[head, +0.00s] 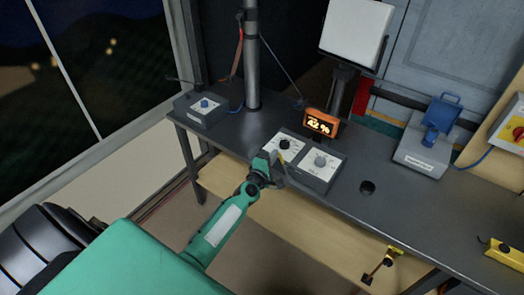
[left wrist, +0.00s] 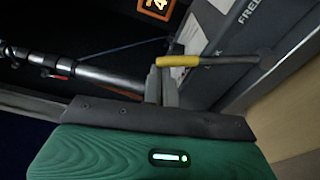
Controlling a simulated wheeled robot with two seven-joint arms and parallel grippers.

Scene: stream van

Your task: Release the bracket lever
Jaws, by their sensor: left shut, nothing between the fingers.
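My left gripper (head: 268,163) is at this lever. Its fingers (left wrist: 160,84) are shut and empty, close by the yellow end; whether they touch it I cannot tell. My right gripper is not in view.
A pole (head: 253,60) stands behind. A yellow-and-black fitting (head: 384,262) hangs at the bench front.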

